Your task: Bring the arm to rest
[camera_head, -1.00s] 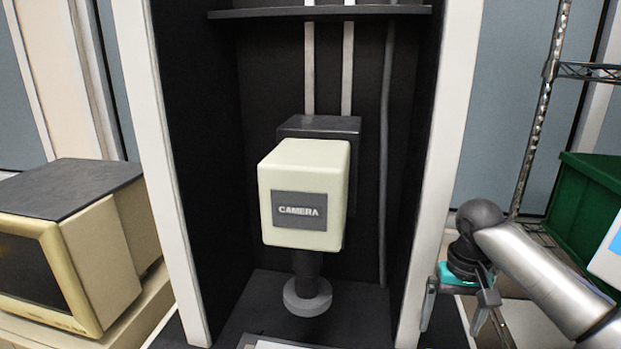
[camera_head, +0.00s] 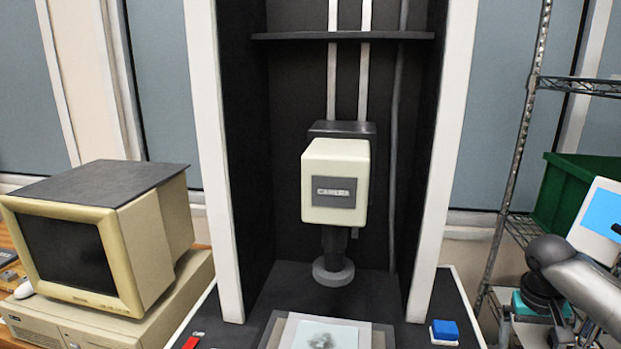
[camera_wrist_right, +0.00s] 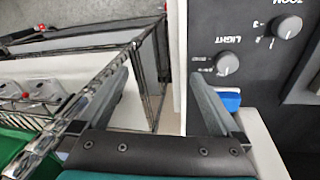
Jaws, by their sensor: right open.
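My right arm comes in at the lower right of the head view. Its gripper (camera_head: 535,338) hangs down beside the right side of the dark cabinet, partly cut off by the bottom edge of the picture. In the right wrist view, the two fingers of the gripper (camera_wrist_right: 157,80) are spread apart with nothing between them. A blue block (camera_wrist_right: 229,101) shows just beyond one finger there; it also sits on the cabinet's base at the right in the head view (camera_head: 444,331). My left gripper is in neither view.
A cream camera head (camera_head: 335,165) hangs inside the white-framed cabinet above a pale sheet (camera_head: 325,336). A cream monitor (camera_head: 75,245) stands left. A wire rack (camera_head: 520,130) and green bin (camera_head: 575,195) are at right. Knobs (camera_wrist_right: 227,64) mark a dark panel in the wrist view.

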